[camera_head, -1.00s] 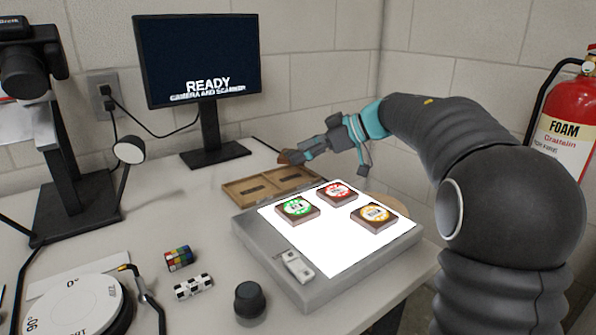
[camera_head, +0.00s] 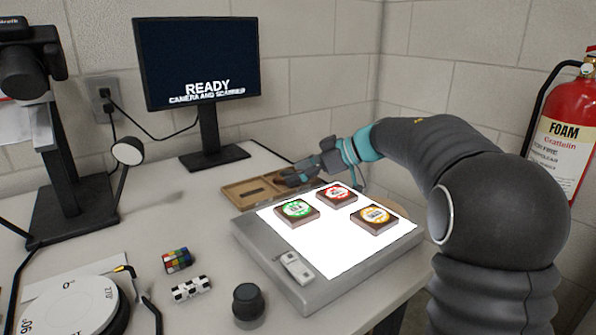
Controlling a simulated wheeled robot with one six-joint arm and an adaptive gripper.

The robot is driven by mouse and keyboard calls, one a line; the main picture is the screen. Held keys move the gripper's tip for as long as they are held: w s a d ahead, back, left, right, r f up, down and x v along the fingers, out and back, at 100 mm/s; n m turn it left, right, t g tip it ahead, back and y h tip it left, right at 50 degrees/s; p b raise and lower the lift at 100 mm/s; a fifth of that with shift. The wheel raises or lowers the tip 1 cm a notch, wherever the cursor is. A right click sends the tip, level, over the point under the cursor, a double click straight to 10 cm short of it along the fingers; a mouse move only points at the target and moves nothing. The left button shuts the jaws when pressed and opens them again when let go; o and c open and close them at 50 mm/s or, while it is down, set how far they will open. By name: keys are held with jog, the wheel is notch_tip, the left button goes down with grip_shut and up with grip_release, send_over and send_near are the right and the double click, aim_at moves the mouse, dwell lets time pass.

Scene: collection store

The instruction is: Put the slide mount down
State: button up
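My gripper (camera_head: 292,177) is low over the right part of a shallow wooden tray (camera_head: 240,201) behind the light box. The fingertips are small and dark here, and I cannot tell whether they are open or shut, or whether a slide mount is between them. The tray's left compartment shows a dark marking; the right one is mostly hidden by the gripper. Three square brown mounts lie on the lit panel: one with a green label (camera_head: 297,212), one with a red label (camera_head: 337,195) and one with a yellow label (camera_head: 374,218).
The grey light box (camera_head: 270,262) stands in front of the tray. A monitor (camera_head: 197,62) stands behind it. A puzzle cube (camera_head: 177,260), a checkered block (camera_head: 192,288) and a black knob (camera_head: 248,301) are at the front left. A fire extinguisher (camera_head: 569,130) is at the right.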

jog(key=shift+o, duration=0.6)
jog(key=shift+d+r, duration=0.2)
jog(key=p+v, duration=0.1)
jog(key=v, duration=1)
jog(key=shift+s+d+r, duration=0.15)
jog(key=shift+s+d, duration=0.05)
jog(key=shift+d, duration=0.05)
